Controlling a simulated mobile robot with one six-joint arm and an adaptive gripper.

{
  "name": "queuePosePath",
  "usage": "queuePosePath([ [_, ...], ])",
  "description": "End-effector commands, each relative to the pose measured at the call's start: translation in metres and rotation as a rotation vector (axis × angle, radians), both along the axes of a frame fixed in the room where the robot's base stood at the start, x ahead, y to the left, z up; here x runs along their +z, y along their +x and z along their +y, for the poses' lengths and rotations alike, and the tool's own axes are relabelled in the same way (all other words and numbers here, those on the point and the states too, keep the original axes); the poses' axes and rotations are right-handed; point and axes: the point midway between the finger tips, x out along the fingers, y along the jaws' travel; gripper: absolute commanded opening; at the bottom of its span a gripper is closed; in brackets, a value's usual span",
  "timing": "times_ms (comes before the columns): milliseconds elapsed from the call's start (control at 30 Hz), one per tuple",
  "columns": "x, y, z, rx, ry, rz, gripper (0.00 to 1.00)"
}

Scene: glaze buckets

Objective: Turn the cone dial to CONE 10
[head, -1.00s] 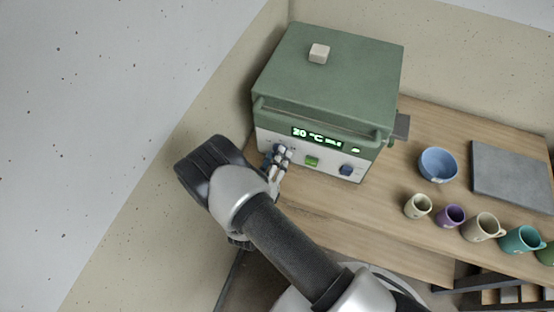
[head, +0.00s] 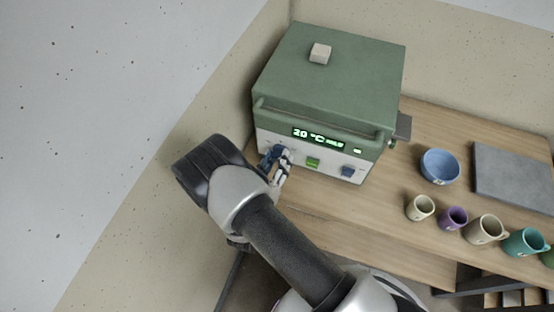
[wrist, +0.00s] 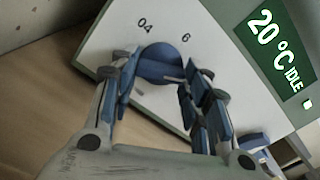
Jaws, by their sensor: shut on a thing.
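A green kiln (head: 330,75) stands on the wooden table, with a pale control panel on its front. The blue round cone dial (wrist: 160,62) is at the panel's left end, with the marks "04" and "6" beside its upper edge; other marks are hidden. My gripper (head: 274,160) is at this dial and covers most of it in the head view. In the wrist view my gripper (wrist: 163,88) has one finger on each side of the dial and is shut on it. The kiln display (wrist: 280,48) reads 20 °C IDLE.
A green button (head: 313,162) and a second blue knob (head: 347,171) sit right of the dial. A pale block (head: 320,53) lies on the kiln. A blue bowl (head: 440,166), several mugs and a grey slab (head: 515,172) are to the right. A wall is close on the left.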

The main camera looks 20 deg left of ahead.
Motion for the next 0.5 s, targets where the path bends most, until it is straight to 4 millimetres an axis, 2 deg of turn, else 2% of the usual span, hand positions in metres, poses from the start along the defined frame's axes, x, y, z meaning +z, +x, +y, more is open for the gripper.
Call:
queuePosePath([
  [233,0.0004,0.0002,0.0004,0.000,0.003,-0.001,0.19],
  [267,0.0004,0.0002,0.0004,0.000,0.003,-0.001,0.45],
  [500,0.0003,0.0001,0.0003,0.000,0.001,-0.001,0.61],
])
